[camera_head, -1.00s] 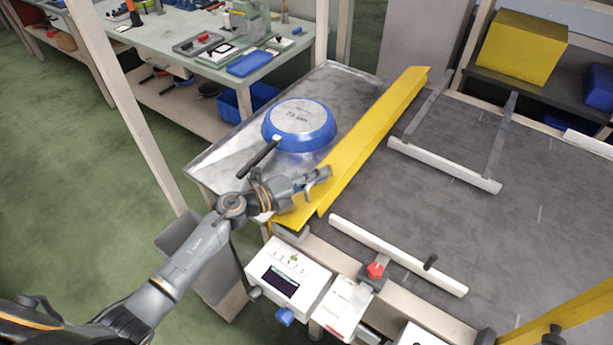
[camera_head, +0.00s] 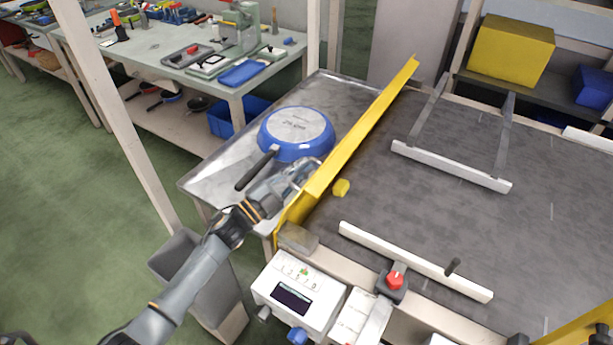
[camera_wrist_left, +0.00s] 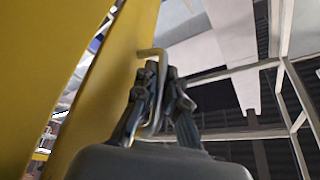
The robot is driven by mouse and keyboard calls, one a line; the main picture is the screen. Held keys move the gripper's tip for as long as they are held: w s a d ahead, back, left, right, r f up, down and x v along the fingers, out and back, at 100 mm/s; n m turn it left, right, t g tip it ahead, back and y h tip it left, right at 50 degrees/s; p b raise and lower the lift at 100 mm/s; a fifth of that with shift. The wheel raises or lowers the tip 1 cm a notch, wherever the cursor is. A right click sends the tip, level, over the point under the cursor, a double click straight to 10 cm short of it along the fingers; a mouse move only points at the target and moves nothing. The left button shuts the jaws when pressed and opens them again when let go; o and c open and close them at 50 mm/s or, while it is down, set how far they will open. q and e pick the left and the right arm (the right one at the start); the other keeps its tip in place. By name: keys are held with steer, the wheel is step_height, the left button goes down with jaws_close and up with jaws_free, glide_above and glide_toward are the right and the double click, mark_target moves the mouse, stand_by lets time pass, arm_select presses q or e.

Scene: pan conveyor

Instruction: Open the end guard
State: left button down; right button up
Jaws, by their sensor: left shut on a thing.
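The yellow end guard (camera_head: 362,137) runs along the left end of the dark conveyor belt, between the belt and the metal tray table. It shows as a narrow, steep panel. In the left wrist view it is a large yellow wall (camera_wrist_left: 110,85) with a bent metal handle (camera_wrist_left: 148,52). My left gripper (camera_head: 308,170) is at the guard's tray side, near its front end. In the wrist view my left gripper (camera_wrist_left: 162,80) is shut on the handle. The fingers hide part of the handle. My right gripper is out of view.
A blue pan (camera_head: 297,134) lies upside down on the metal tray table (camera_head: 212,172), its black handle close to my left wrist. A control box (camera_head: 297,292) and a red knob (camera_head: 396,281) are at the front.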

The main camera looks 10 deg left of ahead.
arm_select(q)
steer(key=shift+w+a+f+n+t+y+b, duration=0.15)
steer(key=shift+a+f+n+t+y+b, duration=0.2)
steer(key=shift+n, duration=0.8)
steer(key=shift+w+a+f+n+t+y+b, duration=0.15)
steer(key=shift+a+n+t+y+b, duration=0.3)
steer(key=shift+n, duration=0.65)
steer(key=shift+w+a+f+n+t+y+b, duration=0.15)
steer(key=shift+a+n+t, duration=0.4)
steer(key=shift+n, duration=0.6)
steer(key=c, duration=1.7)
jaws_free()
steer(key=shift+f, duration=0.1)
steer(key=shift+d, duration=0.1)
